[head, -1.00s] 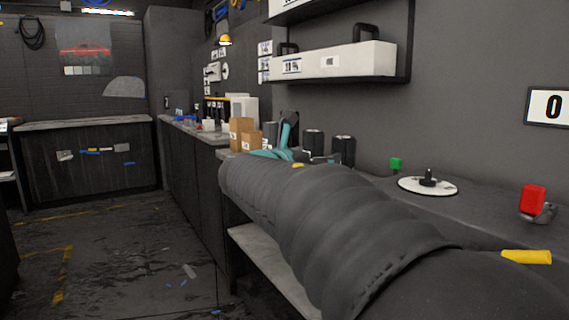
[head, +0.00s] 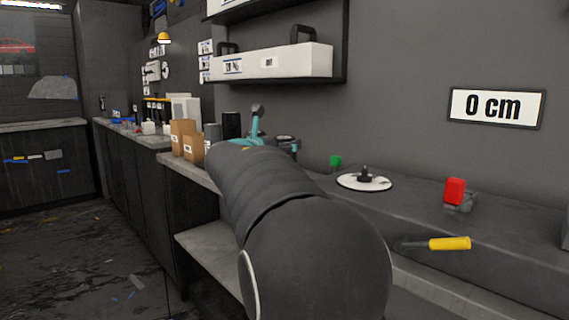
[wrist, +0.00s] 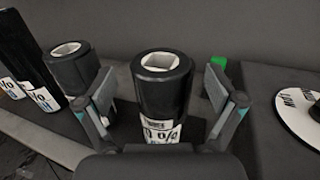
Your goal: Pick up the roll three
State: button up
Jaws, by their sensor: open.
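The black roll labelled "THREE" (wrist: 162,85) stands upright on the counter in the middle of the wrist view, with a white hollow core on top and a white label. My gripper (wrist: 155,100) is open, with one finger on each side of this roll. I cannot tell whether either finger touches it. In the head view my gripper (head: 272,138) shows as teal and dark parts at the counter, beyond my arm, which hides much of that area.
Another black roll (wrist: 78,72) stands close by the left finger, with a further dark roll (wrist: 22,50) beyond it. A green object (wrist: 218,62) and a white disc (wrist: 298,112) lie to the right. Brown boxes (head: 183,138) stand left of my gripper.

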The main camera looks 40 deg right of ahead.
jog(key=shift+x, duration=1.05)
grip_shut()
